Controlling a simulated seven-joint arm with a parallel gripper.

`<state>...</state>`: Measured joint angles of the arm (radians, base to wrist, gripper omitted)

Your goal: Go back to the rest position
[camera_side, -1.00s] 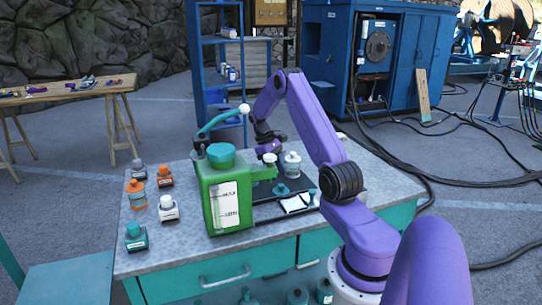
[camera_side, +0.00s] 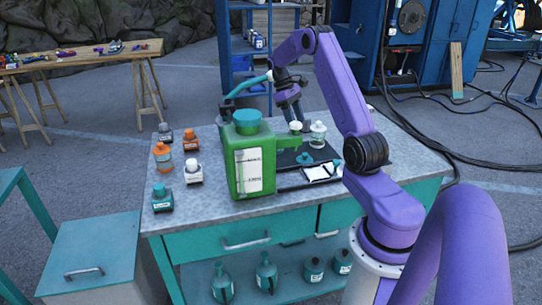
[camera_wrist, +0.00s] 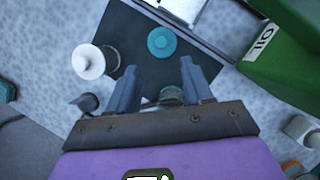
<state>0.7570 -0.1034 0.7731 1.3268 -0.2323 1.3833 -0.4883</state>
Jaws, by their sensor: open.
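My gripper (camera_side: 290,115) hangs over the back of the grey workbench (camera_side: 220,205), behind the green canister (camera_side: 250,165), with its fingers pointing down. In the wrist view the two blue-grey fingers (camera_wrist: 160,68) are spread apart with nothing held between them. Below them are a dark tray (camera_wrist: 150,30), a teal round cap (camera_wrist: 161,42) and a bottle with a white cap (camera_wrist: 88,62). The green canister also shows at the right of the wrist view (camera_wrist: 285,50).
Small orange, white, grey and teal bottles stand at the bench's left, including an orange one (camera_side: 163,158). A blue shelf (camera_side: 228,60) and blue cabinet (camera_side: 400,40) stand behind.

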